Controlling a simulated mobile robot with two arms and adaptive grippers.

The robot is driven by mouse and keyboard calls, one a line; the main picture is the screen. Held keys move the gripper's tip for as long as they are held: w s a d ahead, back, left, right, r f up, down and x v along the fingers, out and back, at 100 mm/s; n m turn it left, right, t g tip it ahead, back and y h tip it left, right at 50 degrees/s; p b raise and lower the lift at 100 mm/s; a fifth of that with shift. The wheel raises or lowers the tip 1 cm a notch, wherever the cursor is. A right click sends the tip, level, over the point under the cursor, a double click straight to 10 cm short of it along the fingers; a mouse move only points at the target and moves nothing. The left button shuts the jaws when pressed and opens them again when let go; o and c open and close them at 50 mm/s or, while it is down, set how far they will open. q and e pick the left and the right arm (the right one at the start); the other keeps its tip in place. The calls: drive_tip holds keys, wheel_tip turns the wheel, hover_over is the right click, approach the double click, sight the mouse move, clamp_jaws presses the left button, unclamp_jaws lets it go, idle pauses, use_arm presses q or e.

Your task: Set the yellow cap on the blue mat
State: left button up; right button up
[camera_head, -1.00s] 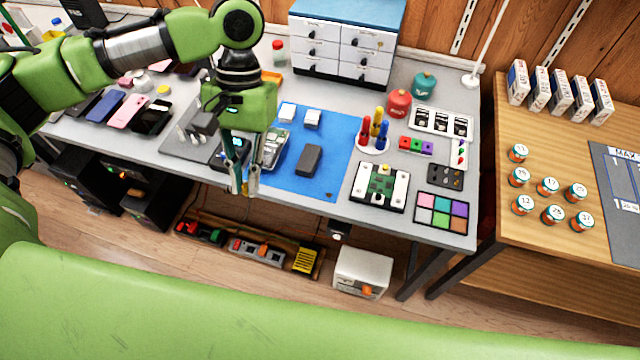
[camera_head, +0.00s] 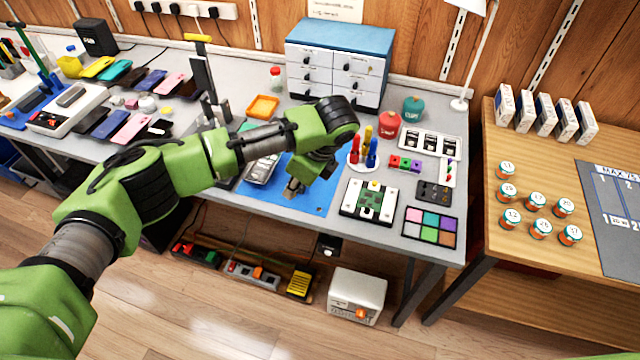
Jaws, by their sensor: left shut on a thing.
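The blue mat (camera_head: 322,193) lies on the grey bench near its front edge. My left gripper (camera_head: 292,190) points down low over the front part of the mat. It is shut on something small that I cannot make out. My left forearm and wrist cover the back of the mat. I cannot pick out the yellow cap with certainty; a small yellow piece (camera_head: 167,110) lies among small items left of my arm. My right gripper is not in view.
A clear-cased device (camera_head: 262,168) lies on the mat's left part. A green circuit board in a holder (camera_head: 369,200), a colour palette (camera_head: 430,227) and a screwdriver stand (camera_head: 364,160) are to the right. White drawers (camera_head: 335,75) stand behind. Several phones lie at left.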

use_arm(q)
drive_tip(key=w+d+f+m+h+b, duration=0.1)
drive_tip(key=d+f+m+b, duration=0.1)
drive_tip(key=f+m, duration=0.1)
drive_tip(key=w+d+f+m+t+h+b, duration=0.1)
drive_tip(key=d+f+m+b, duration=0.1)
drive_tip(key=f+m, duration=0.1)
drive_tip(key=w+d+f+m+t+b, duration=0.1)
drive_tip(key=w+d+f+m+b, duration=0.1)
drive_tip(key=f+m+b, duration=0.1)
drive_tip(key=shift+w+f+m+h, duration=0.1)
drive_tip(key=shift+f+m+h, duration=0.35)
drive_tip(key=shift+f, duration=1)
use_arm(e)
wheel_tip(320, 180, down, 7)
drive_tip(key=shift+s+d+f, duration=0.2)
use_arm(q)
drive_tip(key=shift+t+h+p, duration=0.25)
drive_tip(key=shift+t+p, duration=0.05)
drive_tip(key=shift+p, duration=0.05)
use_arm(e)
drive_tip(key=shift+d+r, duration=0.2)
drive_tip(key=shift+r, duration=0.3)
use_arm(q)
drive_tip(key=shift+r+p, duration=0.15)
drive_tip(key=shift+p, duration=0.7)
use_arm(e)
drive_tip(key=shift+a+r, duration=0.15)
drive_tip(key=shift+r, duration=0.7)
